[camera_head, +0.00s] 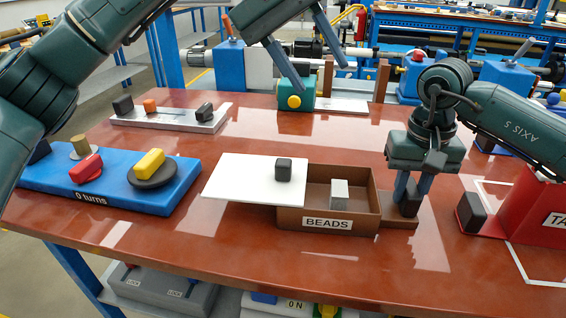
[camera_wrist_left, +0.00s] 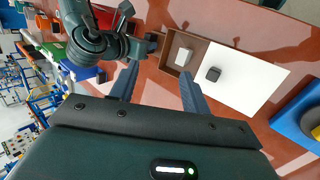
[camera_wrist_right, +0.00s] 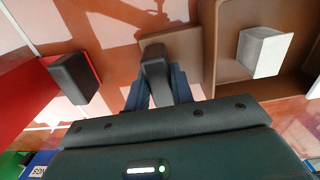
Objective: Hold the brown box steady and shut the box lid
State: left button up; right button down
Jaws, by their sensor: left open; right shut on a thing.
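The brown box (camera_head: 366,224), labelled BEADS, stands on the table with its right part open. A grey block (camera_head: 339,196) shows inside it. The white lid (camera_head: 240,180) lies over the box's left part and sticks out past its left side. A dark knob (camera_head: 283,169) is on the lid. My right gripper (camera_head: 409,192) is shut on the dark handle (camera_wrist_right: 155,68) on the brown tab at the box's right side. My left gripper (camera_head: 321,77) is open and empty, raised above and behind the box. The lid also shows in the left wrist view (camera_wrist_left: 245,75).
A blue base (camera_head: 115,190) with red and yellow handles, marked "0 turns", stands left of the lid. A grey strip (camera_head: 170,118) with several small blocks lies behind it. A red holder (camera_head: 535,205) with a dark block stands at right. The table front is clear.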

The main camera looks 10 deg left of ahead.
aim_at(283, 164)
pick_arm(q)
jog(key=a+f+y, duration=0.1)
jog(key=f+y, duration=0.1)
jog(key=f, duration=0.4)
jog(key=w+a+f+y, duration=0.1)
jog(key=f+y, duration=0.1)
jog(key=f, duration=0.4)
jog(key=a+f+y, duration=0.2)
jog(key=f, duration=0.4)
jog(key=shift+w+t+y, duration=0.15)
jog(key=shift+t+y, duration=0.25)
jog(key=shift+r, duration=0.1)
grip_shut()
